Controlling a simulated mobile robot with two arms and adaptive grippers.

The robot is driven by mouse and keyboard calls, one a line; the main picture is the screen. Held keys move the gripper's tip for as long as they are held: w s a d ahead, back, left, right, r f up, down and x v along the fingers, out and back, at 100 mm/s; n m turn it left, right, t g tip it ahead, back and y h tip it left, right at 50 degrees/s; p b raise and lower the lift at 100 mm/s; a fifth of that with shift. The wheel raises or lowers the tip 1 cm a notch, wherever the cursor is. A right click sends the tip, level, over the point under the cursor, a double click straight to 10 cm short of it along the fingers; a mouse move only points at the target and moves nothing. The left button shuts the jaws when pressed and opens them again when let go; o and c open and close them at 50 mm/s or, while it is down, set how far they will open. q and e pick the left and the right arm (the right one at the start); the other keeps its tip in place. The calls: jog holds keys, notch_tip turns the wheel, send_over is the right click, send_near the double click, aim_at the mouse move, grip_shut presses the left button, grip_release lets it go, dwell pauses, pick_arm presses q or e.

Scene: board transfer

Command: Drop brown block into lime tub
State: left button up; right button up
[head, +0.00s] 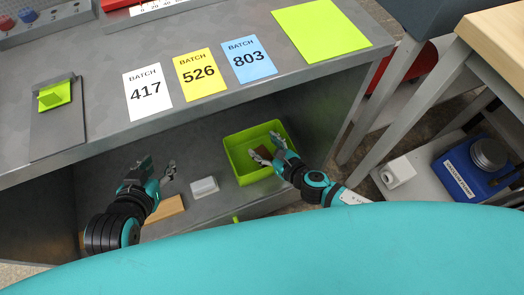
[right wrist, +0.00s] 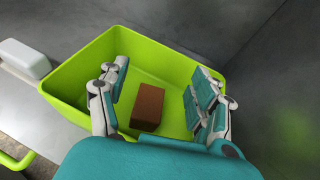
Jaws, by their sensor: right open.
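The lime tub (head: 237,162) stands on the lower shelf, and its open inside fills the middle of the right wrist view (right wrist: 75,68). The brown block (right wrist: 148,107) is inside the tub's walls, between my right fingers with gaps on both sides; it also shows in the head view (head: 262,154). I cannot tell for sure whether it rests on the tub's floor. My right gripper (right wrist: 157,95) is open over the tub, fingers spread, and shows at the tub's right side in the head view (head: 270,152). My left gripper (head: 156,168) is open and empty, left of the tub.
A white box (head: 204,187) sits between my left gripper and the tub. A tan wooden piece (head: 166,209) lies below my left gripper. The grey worktop (head: 120,60) above the shelf carries batch cards and a lime sheet (head: 321,30).

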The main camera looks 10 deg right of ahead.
jog(key=shift+s, duration=0.1)
jog(key=v, duration=1.2)
jog(key=shift+f, duration=0.1)
